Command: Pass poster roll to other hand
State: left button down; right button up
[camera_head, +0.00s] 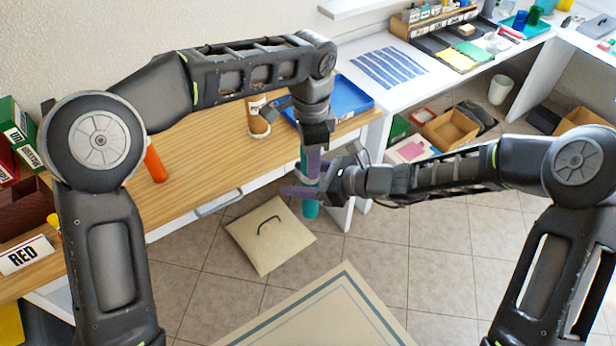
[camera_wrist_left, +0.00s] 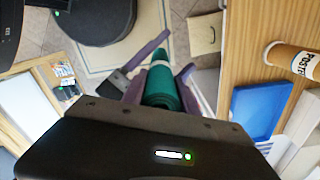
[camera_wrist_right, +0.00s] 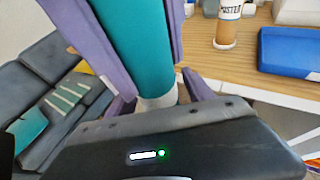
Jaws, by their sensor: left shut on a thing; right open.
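The teal poster roll (camera_head: 310,209) hangs upright below my left gripper (camera_head: 313,162), in front of the wooden desk's edge. My left gripper is shut on its upper part. The roll also shows between the purple fingers in the left wrist view (camera_wrist_left: 160,88), and large in the right wrist view (camera_wrist_right: 137,42), with a pale band low in that picture. My right gripper (camera_head: 303,182) comes in from the right with its fingers spread, one to each side of the roll below the left fingers. Whether they touch it is unclear.
On the wooden desk (camera_head: 185,140) stand a brown tube labelled POSTER (camera_head: 258,118), a blue tray (camera_head: 345,96) and an orange cylinder (camera_head: 154,160).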

jog(key=shift+c, duration=0.5)
grip_shut()
pick_arm(q)
jog(key=c, duration=0.9)
grip_release()
jog(key=s+a+f+n+h, duration=0.1)
jog(key=s+a+f+n, duration=0.2)
jog(key=f, duration=0.4)
jog(key=s+a+f+n+h, duration=0.1)
jog(key=a+f+n, duration=0.2)
jog(key=f+n, duration=0.25)
jog(key=s+a+f+n+h, duration=0.1)
jog(key=s+a+f+n, duration=0.2)
jog(key=f, duration=0.4)
jog(key=s+d+f+n, duration=0.1)
jog(key=s+f, duration=0.3)
jog(key=s, duration=0.2)
jog(key=s+d+f+n, duration=0.1)
jog(key=s+f+n, duration=0.1)
jog(key=s+f, duration=0.3)
jog(key=s+d+f+n+h, duration=0.1)
jog(key=s+d+f+n, duration=0.1)
jog(key=s+f, duration=0.3)
jog(key=shift+s+f, duration=0.25)
jog(key=shift+s, duration=0.8)
